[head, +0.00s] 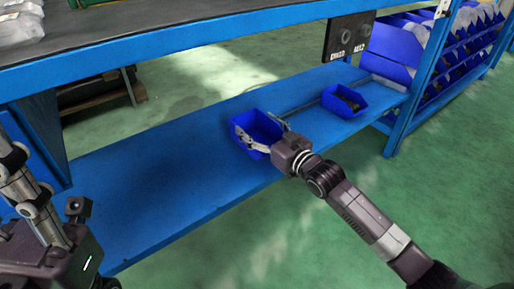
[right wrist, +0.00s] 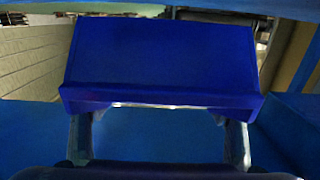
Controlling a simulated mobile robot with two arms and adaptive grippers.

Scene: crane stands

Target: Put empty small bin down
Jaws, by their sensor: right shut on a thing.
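The empty small blue bin (head: 258,126) is at the middle of the lower blue shelf (head: 150,185). My right gripper (head: 264,134) is shut on it, with a finger showing on either side in the head view. In the right wrist view the bin (right wrist: 160,60) fills the upper middle, and the two fingers (right wrist: 160,135) reach its near edge at left and right. The bin is at or just above the shelf surface; I cannot tell if it touches. My left gripper is not in view; only parts of my left arm show at the left edge.
Another blue bin (head: 345,100) with dark contents stands farther right on the lower shelf. A dark sign panel (head: 349,36) hangs from the upper shelf edge (head: 190,40). A rack of blue bins (head: 455,55) is at the far right. The lower shelf's left part is clear.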

